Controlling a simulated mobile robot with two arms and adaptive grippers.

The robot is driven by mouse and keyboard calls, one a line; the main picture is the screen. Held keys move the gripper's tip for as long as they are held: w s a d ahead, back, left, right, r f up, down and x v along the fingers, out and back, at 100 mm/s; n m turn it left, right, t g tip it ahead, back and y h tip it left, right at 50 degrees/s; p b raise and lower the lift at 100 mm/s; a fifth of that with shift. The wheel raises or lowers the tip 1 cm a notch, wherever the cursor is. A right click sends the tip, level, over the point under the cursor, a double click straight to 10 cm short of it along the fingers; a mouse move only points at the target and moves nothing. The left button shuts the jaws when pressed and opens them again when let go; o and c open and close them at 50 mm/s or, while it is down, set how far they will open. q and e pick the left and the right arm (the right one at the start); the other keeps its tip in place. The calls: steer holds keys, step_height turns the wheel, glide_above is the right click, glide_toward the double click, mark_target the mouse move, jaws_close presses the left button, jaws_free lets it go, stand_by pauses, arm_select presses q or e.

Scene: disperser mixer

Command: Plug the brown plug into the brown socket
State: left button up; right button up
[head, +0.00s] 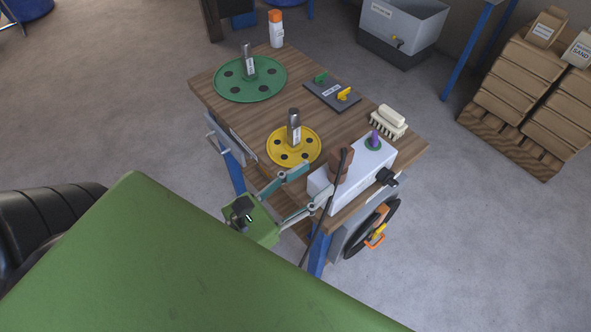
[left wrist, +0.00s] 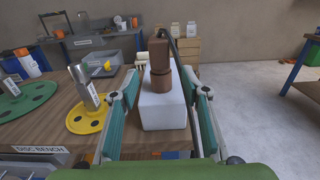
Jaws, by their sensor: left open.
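A white box (head: 357,179) stands at the front right of the wooden bench. On its top, two brown pieces are stacked. The upper one, the brown plug (left wrist: 158,50), has a black cable from its top. The lower one, the brown socket (left wrist: 160,79), sits on the box; I cannot tell how deeply the plug is seated. In the head view the brown plug (head: 343,157) is upright and partly behind the cable. My left gripper (head: 319,180) is open. Its fingers lie either side of the brown stack in the left wrist view (left wrist: 162,88), with a gap on both sides.

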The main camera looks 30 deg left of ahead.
arm_select(q)
steer(key=v, duration=0.3)
steer(key=shift+s+a, duration=0.1)
steer(key=shift+s, duration=0.2)
stand_by(0.6)
steer(key=s+d+f+m+g+y, duration=0.1)
steer(key=s+f+m+g, duration=0.2)
steer(key=f, duration=0.9)
steer(key=s+f+m+g, duration=0.1)
steer(key=f+m+g, duration=0.35)
steer(key=f, duration=0.75)
steer(key=s+d+f+m+g+y, duration=0.1)
steer(key=s+f+m, duration=0.35)
steer(key=f, duration=0.75)
steer(key=s+a+f+m+g+y, duration=0.2)
steer(key=s+a+f+m+g, duration=0.1)
steer(key=s+f+m, duration=0.5)
steer(key=s+a+f+m+g+y, duration=0.2)
steer(key=s+a+f+m+g, duration=0.2)
steer(key=s+f+m, duration=0.5)
step_height(320, 180, down, 5)
steer(key=a+m, duration=0.1)
steer(key=m, duration=0.4)
steer(key=shift+m, duration=0.3)
steer(key=shift+s, duration=0.1)
